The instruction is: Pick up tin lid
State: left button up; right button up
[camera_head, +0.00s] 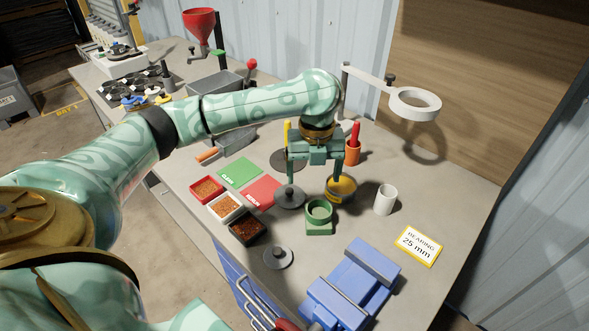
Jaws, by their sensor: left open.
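Two grey round lids with a raised knob lie on the bench: one (290,197) behind and left of the green block, the other (278,257) nearer the front. I cannot tell which is the tin lid. A yellow round tin (341,190) with dark contents stands behind the green block. My left gripper (314,181) points down with its jaws apart and nothing seen between them. Its left finger is just above the farther lid and its right finger overlaps the tin in the picture; contact cannot be told. My right gripper is out of view.
A green ring-topped block (319,218), a white cup (385,199) and a blue vise (352,286) stand at the front right. Red (206,190), white (225,207) and black (247,228) trays of scrap sit left. A ring lamp (414,104) overhangs the back right.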

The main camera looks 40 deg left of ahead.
aim_at(288, 197)
jog(key=u, duration=1.2)
